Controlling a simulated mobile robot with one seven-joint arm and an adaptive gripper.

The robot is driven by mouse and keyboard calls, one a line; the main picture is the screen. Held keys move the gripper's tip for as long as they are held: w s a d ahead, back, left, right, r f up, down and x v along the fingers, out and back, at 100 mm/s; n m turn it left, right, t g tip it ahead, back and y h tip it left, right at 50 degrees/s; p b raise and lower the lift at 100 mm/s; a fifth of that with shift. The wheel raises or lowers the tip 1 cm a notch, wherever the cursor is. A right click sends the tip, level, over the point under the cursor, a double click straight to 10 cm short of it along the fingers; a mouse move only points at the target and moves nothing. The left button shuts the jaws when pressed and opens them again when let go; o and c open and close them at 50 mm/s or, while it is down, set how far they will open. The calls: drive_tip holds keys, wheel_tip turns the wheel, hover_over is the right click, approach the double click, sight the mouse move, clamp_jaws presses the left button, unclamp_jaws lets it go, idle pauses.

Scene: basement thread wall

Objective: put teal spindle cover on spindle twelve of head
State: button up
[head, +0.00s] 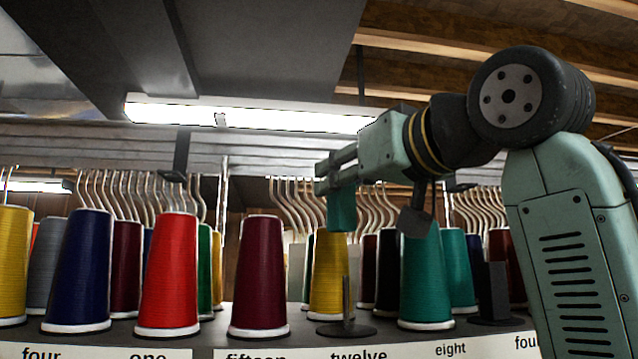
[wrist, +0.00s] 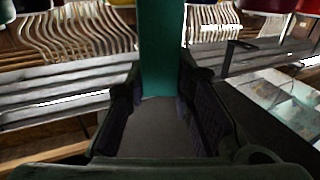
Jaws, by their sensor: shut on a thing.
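The teal spindle cover (head: 342,214) is in my gripper (head: 326,172), which is shut on its upper part. In the head view the cover hangs upright in the air. In the wrist view the teal cover (wrist: 163,48) runs between the two fingers. Below it, a bare thin dark spindle (head: 347,300) stands on a round dark base above the label "twelve" (head: 358,355). The cover's lower end appears above the spindle's tip, with a gap between them. The head view does not show clearly whether they line up in depth.
A maroon cone (head: 258,278) stands left of the spindle, and a teal cone (head: 421,282) stands right, above "eight". A yellow cone (head: 328,275) is close behind. A dark block (head: 492,292) stands farther right. Curved metal hooks (head: 380,210) line the back.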

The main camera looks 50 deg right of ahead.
drive_tip(key=shift+s+f+b, duration=0.3)
drive_tip(key=shift+f+b, duration=0.4)
wheel_tip(320, 180, down, 8)
drive_tip(key=b, duration=0.8)
drive_tip(key=shift+w+r, duration=0.15)
drive_tip(key=shift+f, duration=0.55)
drive_tip(key=shift+f, duration=0.2)
drive_tip(key=shift+f+b, duration=0.2)
drive_tip(key=shift+b, duration=0.15)
drive_tip(key=o, duration=0.9)
drive_tip(key=shift+s+a, duration=0.1)
drive_tip(key=shift+s, duration=0.15)
